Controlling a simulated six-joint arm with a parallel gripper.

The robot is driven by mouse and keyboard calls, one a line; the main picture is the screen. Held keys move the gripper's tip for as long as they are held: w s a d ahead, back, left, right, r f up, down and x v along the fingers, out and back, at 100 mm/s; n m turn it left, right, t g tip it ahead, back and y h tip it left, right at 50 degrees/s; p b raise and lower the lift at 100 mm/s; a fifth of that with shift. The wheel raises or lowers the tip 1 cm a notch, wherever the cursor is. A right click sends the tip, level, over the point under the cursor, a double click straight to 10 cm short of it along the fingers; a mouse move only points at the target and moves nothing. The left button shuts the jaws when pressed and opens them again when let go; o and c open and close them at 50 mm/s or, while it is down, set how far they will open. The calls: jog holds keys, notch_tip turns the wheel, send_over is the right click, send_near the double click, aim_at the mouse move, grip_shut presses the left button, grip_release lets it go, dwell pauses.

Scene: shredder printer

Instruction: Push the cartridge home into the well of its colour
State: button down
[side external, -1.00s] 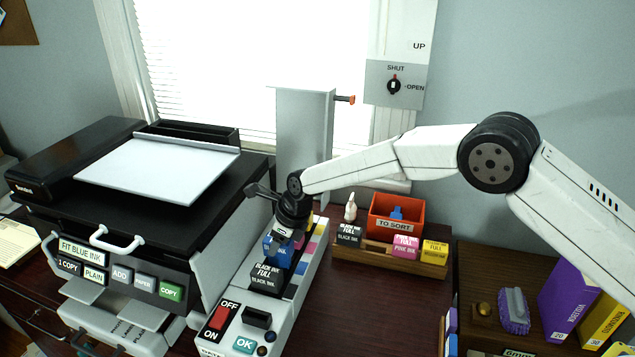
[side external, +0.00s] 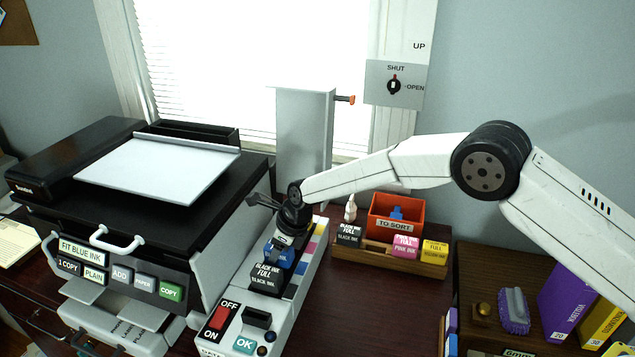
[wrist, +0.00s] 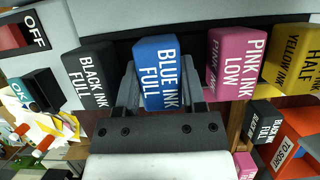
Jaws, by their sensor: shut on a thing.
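A blue cartridge marked "BLUE INK FULL" (wrist: 162,72) is between my gripper's jaws (wrist: 162,95) in the wrist view. It also shows in the side view (side external: 279,258), low over the row of ink wells (side external: 313,248) on the printer's side. My gripper (side external: 284,243) is shut on it. A black full cartridge (wrist: 92,75) stands just beside it on the left. A pink low cartridge (wrist: 236,62) and a yellow half cartridge (wrist: 299,60) stand on its right. The blue well's opening is hidden under the cartridge, so I cannot tell how deep it sits.
A red power switch (side external: 219,316) and OK button (side external: 244,344) are at the row's front. A grey upright panel (side external: 302,140) stands behind.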

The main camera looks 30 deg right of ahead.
jog(key=shift+f, duration=0.35)
jog(key=shift+c, duration=0.5)
grip_release()
jog(key=shift+v, duration=3.85)
jog(key=shift+d+r, duration=0.1)
jog(key=shift+d, duration=0.05)
